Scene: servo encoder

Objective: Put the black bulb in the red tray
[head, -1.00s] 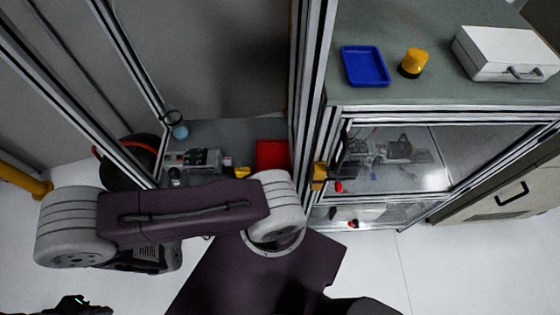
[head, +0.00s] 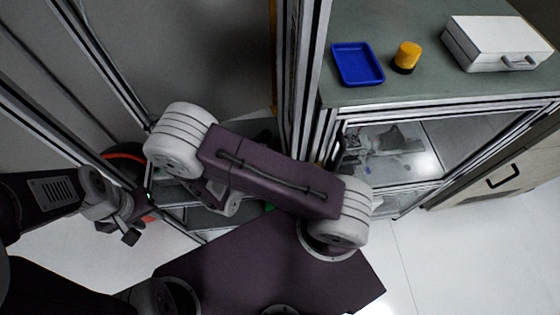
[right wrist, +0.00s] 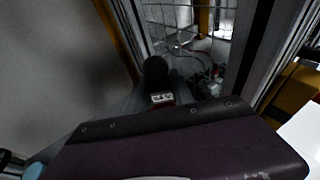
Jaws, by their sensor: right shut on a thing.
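In the right wrist view a round black thing, which looks like the black bulb (right wrist: 155,70), is near the middle, with a small white and red part below it. My right gripper is shut on it; its fingers are too dark to make out and my purple arm link covers the lower picture. In the head view that link hides the right gripper. My left gripper (head: 133,225) hangs at the left, apart from the shelf; its finger gap is unclear. The red tray is hidden behind my right arm in the head view.
A blue tray (head: 358,64), a yellow and black knob (head: 406,57) and a white case (head: 497,43) are on the green cabinet top. Metal posts (head: 302,80) stand beside my right arm. Cables (right wrist: 205,80) show behind a grille in the right wrist view.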

